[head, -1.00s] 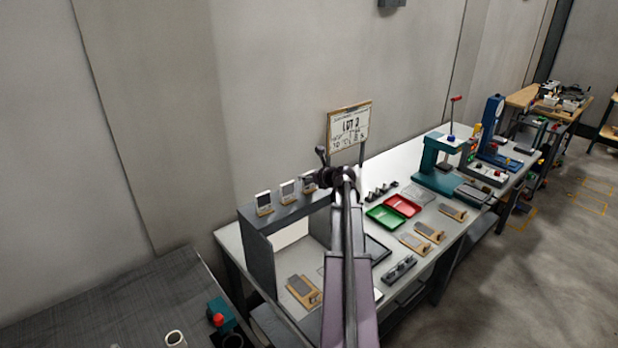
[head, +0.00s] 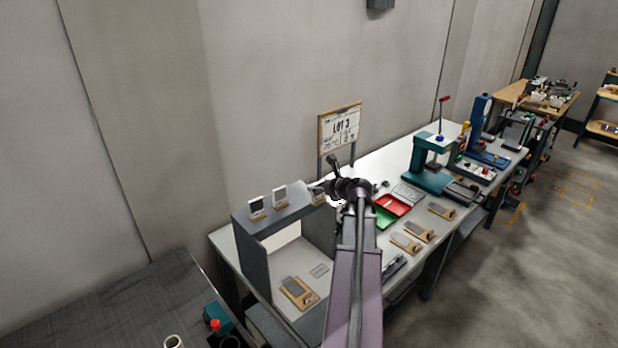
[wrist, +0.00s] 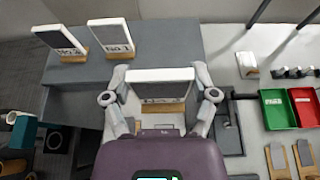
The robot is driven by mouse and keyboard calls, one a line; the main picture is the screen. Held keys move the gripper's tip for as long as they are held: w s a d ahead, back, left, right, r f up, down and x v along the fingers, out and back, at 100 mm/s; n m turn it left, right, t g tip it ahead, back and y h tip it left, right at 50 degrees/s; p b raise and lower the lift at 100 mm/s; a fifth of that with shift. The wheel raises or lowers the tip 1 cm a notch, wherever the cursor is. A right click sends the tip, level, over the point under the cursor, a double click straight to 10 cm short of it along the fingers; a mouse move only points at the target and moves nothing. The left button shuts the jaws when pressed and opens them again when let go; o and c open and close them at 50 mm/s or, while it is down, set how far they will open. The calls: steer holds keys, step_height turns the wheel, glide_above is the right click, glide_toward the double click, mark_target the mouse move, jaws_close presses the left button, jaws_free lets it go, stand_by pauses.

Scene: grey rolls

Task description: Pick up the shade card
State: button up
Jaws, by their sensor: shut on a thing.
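My gripper (wrist: 161,78) is shut on a pale shade card (wrist: 160,76) with a wooden foot, one finger at each side. Its label is partly hidden and hard to read. In the head view the held card (head: 317,196) shows beside my gripper (head: 328,189), at the right end of the grey shelf (head: 290,213). Two similar cards stand upright on the shelf, one marked No.4 (wrist: 60,38) and one marked No.1 (wrist: 110,34). The held card is out of line with them. I cannot tell whether its foot clears the shelf.
A green tray (wrist: 274,110) and a red tray (wrist: 304,107) lie to the right. Several wooden-based pieces lie on the white bench (head: 380,165). A LOT 3 sign (head: 340,126) stands behind. A teal press (head: 428,165) is farther right. A dark table (head: 120,310) is at lower left.

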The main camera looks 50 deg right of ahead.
steer(key=shift+s+a+r, duration=0.1)
steer(key=shift+s+a, duration=0.1)
steer(key=shift+s, duration=0.55)
steer(key=shift+s+a+r, duration=0.1)
steer(key=shift+s+a, duration=0.05)
steer(key=shift+s, duration=0.55)
steer(key=shift+s+a+r, duration=0.1)
steer(key=shift+s+a, duration=0.1)
steer(key=shift+s, duration=0.55)
steer(key=shift+f, duration=0.2)
step_height(320, 180, down, 8)
steer(key=b, duration=0.8)
steer(key=shift+s+d, duration=0.1)
steer(key=shift+d, duration=0.05)
